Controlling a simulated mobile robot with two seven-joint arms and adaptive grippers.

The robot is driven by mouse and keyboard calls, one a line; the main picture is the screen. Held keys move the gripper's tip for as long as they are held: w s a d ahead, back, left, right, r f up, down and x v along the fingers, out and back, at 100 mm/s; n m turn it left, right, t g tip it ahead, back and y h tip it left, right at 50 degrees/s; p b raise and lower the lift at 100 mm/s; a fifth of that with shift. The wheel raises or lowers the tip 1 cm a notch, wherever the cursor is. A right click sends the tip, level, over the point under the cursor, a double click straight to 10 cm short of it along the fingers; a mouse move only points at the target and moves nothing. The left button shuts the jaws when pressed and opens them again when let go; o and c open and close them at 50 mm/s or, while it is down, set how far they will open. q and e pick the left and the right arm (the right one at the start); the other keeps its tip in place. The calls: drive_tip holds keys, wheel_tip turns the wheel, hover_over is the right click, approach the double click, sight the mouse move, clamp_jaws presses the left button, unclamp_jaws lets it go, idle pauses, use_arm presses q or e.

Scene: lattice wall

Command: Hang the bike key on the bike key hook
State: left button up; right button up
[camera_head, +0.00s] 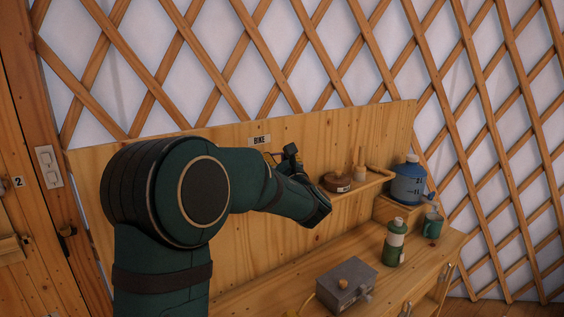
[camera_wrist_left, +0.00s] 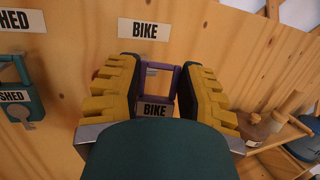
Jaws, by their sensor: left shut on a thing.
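The bike key (camera_wrist_left: 155,109), with a purple loop and a dark "BIKE" tag, is between the yellow fingers of my left gripper (camera_wrist_left: 158,95), which is shut on it. In the wrist view the key is close in front of the wooden board, below the white "BIKE" label (camera_wrist_left: 152,30). A small grey piece, seemingly the bike key hook (camera_wrist_left: 152,71), shows inside the loop's opening. I cannot tell whether the loop is around it or only in front. In the head view the left gripper (camera_head: 272,157) is at the board, just below the "BIKE" label (camera_head: 260,141), and my arm hides the key. My right gripper is not in view.
A teal shed key (camera_wrist_left: 24,103) hangs left of the gripper under a "SHED" label (camera_wrist_left: 22,20). Right of the gripper, a shelf (camera_head: 360,185) holds a round brown box (camera_head: 337,182). Below are a grey metal box (camera_head: 345,284), a green flask (camera_head: 394,243) and a blue jug (camera_head: 408,184).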

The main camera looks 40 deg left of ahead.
use_arm(q)
drive_tip(key=shift+w+a+f+b, duration=0.2)
drive_tip(key=shift+a, duration=0.6)
drive_tip(key=shift+w+a+f+b, duration=0.25)
drive_tip(key=shift+a, duration=0.55)
drive_tip(key=shift+w+a+f+b, duration=0.2)
drive_tip(key=shift+a, duration=0.6)
drive_tip(key=o, duration=1)
drive_tip(key=v, duration=1.2)
drive_tip(key=shift+r, duration=0.1)
